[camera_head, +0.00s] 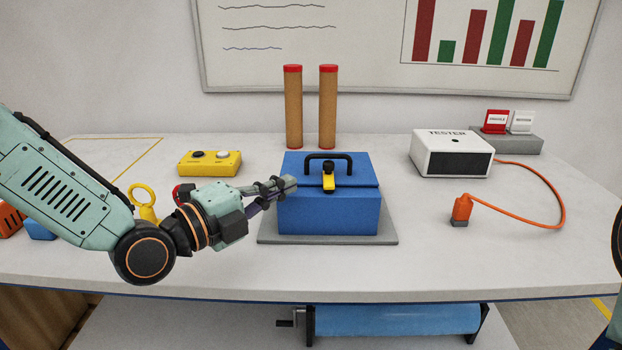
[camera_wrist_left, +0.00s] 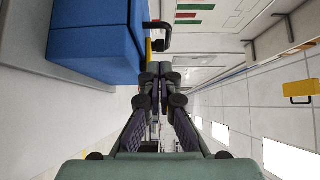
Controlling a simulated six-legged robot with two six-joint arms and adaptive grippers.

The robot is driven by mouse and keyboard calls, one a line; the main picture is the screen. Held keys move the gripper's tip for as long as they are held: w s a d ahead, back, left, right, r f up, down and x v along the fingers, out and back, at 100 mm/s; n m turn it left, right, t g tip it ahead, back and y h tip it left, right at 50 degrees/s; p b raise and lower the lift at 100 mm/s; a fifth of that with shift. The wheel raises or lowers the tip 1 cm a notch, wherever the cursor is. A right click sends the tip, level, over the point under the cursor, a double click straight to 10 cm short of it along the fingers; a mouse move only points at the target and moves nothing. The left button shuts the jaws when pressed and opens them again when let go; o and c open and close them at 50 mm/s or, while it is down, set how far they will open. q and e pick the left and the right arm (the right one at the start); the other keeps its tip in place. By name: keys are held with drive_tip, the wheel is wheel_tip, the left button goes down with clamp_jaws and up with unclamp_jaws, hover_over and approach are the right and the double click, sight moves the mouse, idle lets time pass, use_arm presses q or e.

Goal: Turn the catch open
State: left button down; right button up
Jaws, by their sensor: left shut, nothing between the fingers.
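A blue box (camera_head: 328,213) with a black handle (camera_head: 328,157) on its lid stands on a grey mat (camera_head: 268,230). A yellow catch (camera_head: 328,182) with a black top sits at the front of the lid, upright in the picture. My left gripper (camera_head: 292,184) is shut and empty, at the left front of the box and left of the catch. In the left wrist view the shut fingertips (camera_wrist_left: 159,68) are close to the box (camera_wrist_left: 95,38), with the yellow catch (camera_wrist_left: 148,50) partly hidden. I cannot tell whether the fingers touch the box. My right gripper is not in view.
A yellow button box (camera_head: 210,163) stands left at the back. Two brown tubes (camera_head: 293,110) with red caps stand behind the blue box. A white tester (camera_head: 451,154) and an orange plug (camera_head: 461,210) on a cable are at right. The front right of the table is clear.

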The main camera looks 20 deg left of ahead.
sight(327, 169)
use_arm(q)
drive_tip(key=shift+b+x, duration=1.05)
drive_tip(key=shift+x, duration=2.4)
drive_tip(key=shift+w+r+m+g+h+p, duration=0.15)
drive_tip(key=shift+m+g+h+p, duration=0.15)
drive_tip(key=shift+m+g+h, duration=0.15)
drive_tip(key=shift+w+m+g+h+p, duration=0.15)
drive_tip(key=shift+m+g+h+p, duration=0.25)
drive_tip(key=shift+h, duration=0.25)
drive_tip(key=shift+w+m+g+h+p, duration=0.15)
drive_tip(key=shift+m+g+h, duration=0.4)
drive_tip(key=shift+h, duration=0.05)
drive_tip(key=shift+w+m+g+h+p, duration=0.15)
drive_tip(key=shift+m+g+h, duration=0.35)
drive_tip(key=shift+h, duration=0.1)
drive_tip(key=shift+m+g+h, duration=0.3)
drive_tip(key=shift+d, duration=0.1)
